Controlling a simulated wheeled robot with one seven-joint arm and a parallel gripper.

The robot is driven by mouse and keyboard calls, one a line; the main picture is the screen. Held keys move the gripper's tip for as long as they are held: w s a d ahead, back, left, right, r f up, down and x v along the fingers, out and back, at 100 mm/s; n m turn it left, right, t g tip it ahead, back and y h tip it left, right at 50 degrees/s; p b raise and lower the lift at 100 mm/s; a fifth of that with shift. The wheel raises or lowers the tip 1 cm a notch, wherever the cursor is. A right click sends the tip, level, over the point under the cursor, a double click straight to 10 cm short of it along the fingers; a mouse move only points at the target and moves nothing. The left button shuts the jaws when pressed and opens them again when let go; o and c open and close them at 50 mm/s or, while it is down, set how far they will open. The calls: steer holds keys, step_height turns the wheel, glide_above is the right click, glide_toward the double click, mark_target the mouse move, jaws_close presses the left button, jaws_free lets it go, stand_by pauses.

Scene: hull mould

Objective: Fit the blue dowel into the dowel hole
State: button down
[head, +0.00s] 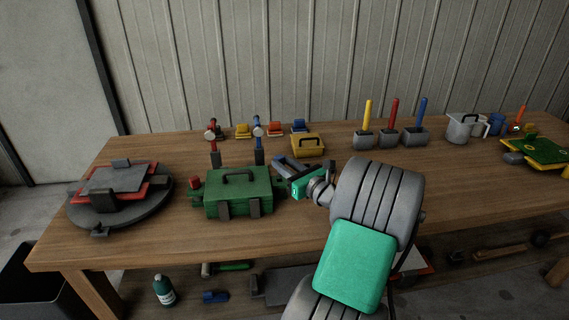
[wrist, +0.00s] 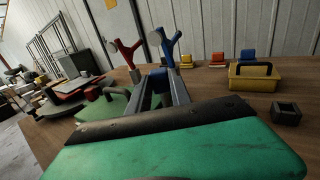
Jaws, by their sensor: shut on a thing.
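My gripper (head: 284,167) is over the table just right of the green toolbox (head: 238,192). In the wrist view its two grey fingers (wrist: 161,82) are closed on a small blue piece (wrist: 158,76), which looks like the blue dowel. Only a little of it shows between the fingers, so its length and tilt cannot be told. In the head view it can hardly be told from the fingers. I cannot make out the dowel hole in either view.
Red (head: 212,131) and blue (head: 257,131) tools stand upright behind the toolbox. A yellow box (head: 308,145) is behind my gripper. Grey holders with yellow, red and blue sticks (head: 421,110) stand right. A round grey turntable (head: 85,211) is at left. The front right tabletop is clear.

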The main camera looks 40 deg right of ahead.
mark_target(285, 184)
steer(key=shift+f+b, duration=1.1)
steer(key=shift+f, duration=1.5)
steer(key=c, duration=1.1)
jaws_free()
steer(key=s, duration=0.2)
steer(key=s+b, duration=0.1)
steer(key=s, duration=0.1)
steer(key=s+b, duration=0.1)
steer(key=s, duration=0.1)
steer(key=shift+s+a+f, duration=0.15)
steer(key=shift+s+f, duration=0.1)
steer(key=shift+f, duration=0.1)
steer(key=shift+s+a+r+b, duration=0.15)
steer(key=shift+s+r+b, duration=0.1)
steer(key=shift+s+b, duration=0.55)
steer(key=shift+w+r, duration=0.1)
steer(key=shift+w, duration=0.05)
